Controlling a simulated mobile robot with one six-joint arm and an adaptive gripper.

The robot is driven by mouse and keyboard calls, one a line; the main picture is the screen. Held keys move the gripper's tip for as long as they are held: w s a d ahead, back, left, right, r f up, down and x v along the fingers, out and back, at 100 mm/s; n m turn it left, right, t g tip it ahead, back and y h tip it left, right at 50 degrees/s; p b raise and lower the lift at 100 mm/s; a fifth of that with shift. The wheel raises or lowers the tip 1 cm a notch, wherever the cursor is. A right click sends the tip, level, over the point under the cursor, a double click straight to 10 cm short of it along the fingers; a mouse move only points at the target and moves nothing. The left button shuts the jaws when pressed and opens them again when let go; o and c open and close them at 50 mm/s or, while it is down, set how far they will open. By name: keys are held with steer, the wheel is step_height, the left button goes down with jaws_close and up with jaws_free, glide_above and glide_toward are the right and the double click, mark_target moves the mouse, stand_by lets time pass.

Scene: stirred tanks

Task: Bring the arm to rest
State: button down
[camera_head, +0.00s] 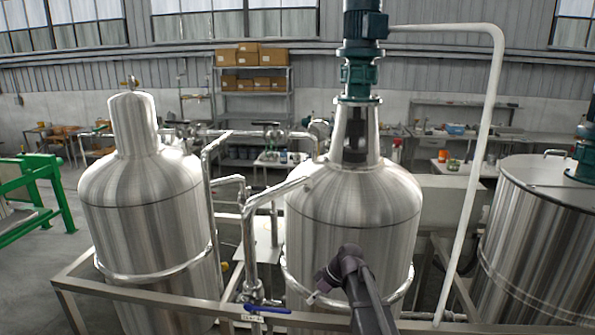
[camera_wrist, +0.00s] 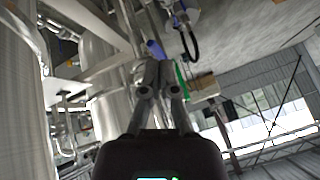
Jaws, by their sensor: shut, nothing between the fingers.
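My gripper (camera_wrist: 161,88) shows in the wrist view, pointing away from the camera. Its two dark fingers are shut with nothing held between them. In the head view my dark arm (camera_head: 366,298) rises from the bottom edge and bends in front of the middle steel tank (camera_head: 385,235). The fingers cannot be made out clearly there. Whether any part of the arm touches the tank or the frame cannot be told.
A metal frame rail (camera_head: 180,307) runs in front of the tanks, with a blue-handled valve (camera_head: 266,309). Another steel tank (camera_head: 150,220) stands left, and a lidded one (camera_head: 535,245) right. A white pipe (camera_head: 480,150) descends between the middle and right tanks. Open floor lies far left.

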steer(key=s+d+f+m+h+b, duration=0.3)
steer(key=s+d+f+m+b, duration=0.3)
steer(key=s+f, duration=0.3)
steer(key=s+d+f+m+h+b, duration=0.4)
steer(key=s+d+f+m+b, duration=0.2)
steer(key=f, duration=0.5)
steer(key=s+b, duration=0.2)
steer(key=b, duration=0.1)
steer(key=shift+s+d+b, duration=0.3)
steer(key=shift+s, duration=0.05)
steer(key=shift+f, duration=0.1)
